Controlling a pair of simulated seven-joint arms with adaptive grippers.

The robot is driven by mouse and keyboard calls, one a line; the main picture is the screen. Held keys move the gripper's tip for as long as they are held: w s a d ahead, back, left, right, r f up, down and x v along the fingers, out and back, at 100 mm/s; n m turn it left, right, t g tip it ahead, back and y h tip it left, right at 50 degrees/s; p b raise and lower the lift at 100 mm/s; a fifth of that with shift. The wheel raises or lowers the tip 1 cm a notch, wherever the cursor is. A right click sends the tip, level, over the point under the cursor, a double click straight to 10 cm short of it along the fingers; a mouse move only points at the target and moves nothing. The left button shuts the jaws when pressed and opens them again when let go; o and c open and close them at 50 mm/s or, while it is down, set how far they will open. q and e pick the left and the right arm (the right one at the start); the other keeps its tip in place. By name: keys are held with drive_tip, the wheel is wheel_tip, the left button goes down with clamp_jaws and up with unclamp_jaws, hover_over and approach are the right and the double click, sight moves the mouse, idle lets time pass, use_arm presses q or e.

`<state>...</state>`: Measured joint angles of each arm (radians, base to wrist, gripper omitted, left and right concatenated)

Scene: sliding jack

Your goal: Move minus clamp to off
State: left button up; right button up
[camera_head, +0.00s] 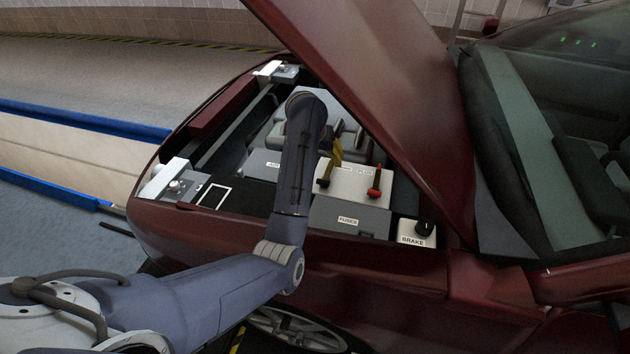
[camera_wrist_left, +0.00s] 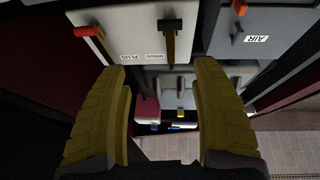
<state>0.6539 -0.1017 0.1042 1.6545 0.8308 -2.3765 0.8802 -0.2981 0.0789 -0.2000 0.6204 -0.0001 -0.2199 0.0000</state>
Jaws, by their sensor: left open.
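The minus clamp (camera_wrist_left: 171,27) has a black handle on a thin brownish stem, beside a MINUS label in the left wrist view. In the head view the minus clamp (camera_head: 324,182) stands on the white battery top (camera_head: 349,183). The red plus clamp (camera_wrist_left: 88,32) is beside it, and also shows in the head view (camera_head: 375,182). My left gripper (camera_wrist_left: 162,68) is open, with yellow fingers spread wide and nothing between them. The minus clamp lies just beyond the fingertips, roughly in line with the gap. In the head view my arm partly hides this gripper (camera_head: 337,150). My right gripper is not seen.
A grey FUSES box (camera_head: 348,218) and a white BRAKE block with a black knob (camera_head: 418,234) sit at the bay's front edge. An AIR box (camera_wrist_left: 256,40) is beside the battery. The raised red hood (camera_head: 390,75) slants over the bay's right side.

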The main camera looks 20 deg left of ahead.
sight(323, 180)
use_arm(q)
drive_tip(key=shift+g+y, duration=0.3)
drive_tip(key=shift+y, duration=0.1)
drive_tip(key=x, duration=0.5)
drive_tip(key=s+x, duration=0.1)
drive_tip(key=x, duration=0.9)
drive_tip(key=shift+s+a+f, duration=0.2)
drive_tip(key=shift+a+f, duration=0.15)
clamp_jaws()
